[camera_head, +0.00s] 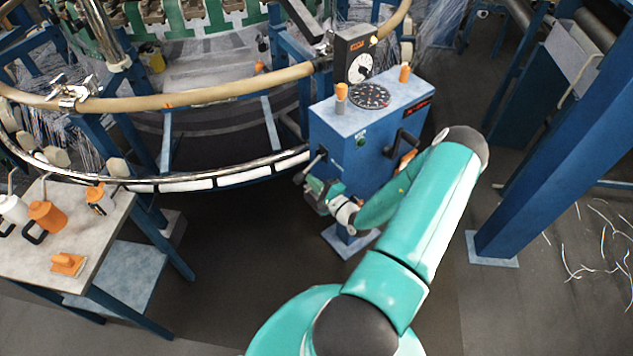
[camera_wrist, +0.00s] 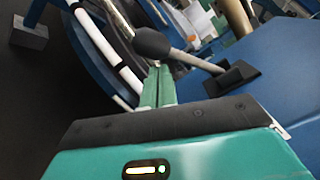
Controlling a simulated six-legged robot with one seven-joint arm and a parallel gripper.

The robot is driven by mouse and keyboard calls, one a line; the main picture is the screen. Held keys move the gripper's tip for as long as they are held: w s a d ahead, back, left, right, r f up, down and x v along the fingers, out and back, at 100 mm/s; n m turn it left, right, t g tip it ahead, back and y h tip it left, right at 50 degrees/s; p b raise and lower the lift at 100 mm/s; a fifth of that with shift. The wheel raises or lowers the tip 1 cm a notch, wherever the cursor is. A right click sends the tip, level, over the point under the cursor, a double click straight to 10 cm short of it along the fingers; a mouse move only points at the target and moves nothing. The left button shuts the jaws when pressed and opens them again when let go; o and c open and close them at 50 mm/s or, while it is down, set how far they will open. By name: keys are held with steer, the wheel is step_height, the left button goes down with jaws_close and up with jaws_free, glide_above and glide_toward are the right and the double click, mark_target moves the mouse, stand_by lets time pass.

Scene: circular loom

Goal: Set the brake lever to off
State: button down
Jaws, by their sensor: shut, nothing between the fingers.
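The brake lever (camera_wrist: 185,57) shows in the wrist view as a grey rod with a black ball knob (camera_wrist: 151,43), rising from a dark slotted plate (camera_wrist: 236,79) on the blue control box (camera_wrist: 285,75). In the head view the lever (camera_head: 315,162) is small, at the left side of the control box (camera_head: 345,145). My gripper (camera_wrist: 159,68) is shut and empty, its green fingers together just below the knob and rod in the wrist view. I cannot tell whether they touch. In the head view my gripper (camera_head: 303,181) is beside the box's left face.
The loom's ring rail (camera_head: 215,180) runs left of the box. A black crank (camera_head: 402,141) is on the box's front face. A table (camera_head: 105,225) with orange items stands at left. A blue post (camera_head: 555,140) stands at right. The floor between is clear.

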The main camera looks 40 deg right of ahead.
mark_target(305, 171)
steer(key=shift+a+r+m, duration=0.3)
steer(key=shift+a+m, duration=0.05)
steer(key=shift+m, duration=0.25)
steer(key=r+m, duration=0.2)
steer(key=m, duration=0.1)
steer(key=a+r+m+h, duration=0.1)
steer(key=r+m, duration=0.1)
steer(key=m, duration=0.2)
steer(key=a+r+m, duration=0.1)
steer(key=r+m, duration=0.2)
steer(key=shift+w+a+m, duration=0.15)
steer(key=shift+w+m, duration=0.05)
steer(key=shift+m, duration=0.1)
steer(key=shift+r, duration=0.45)
stand_by(0.5)
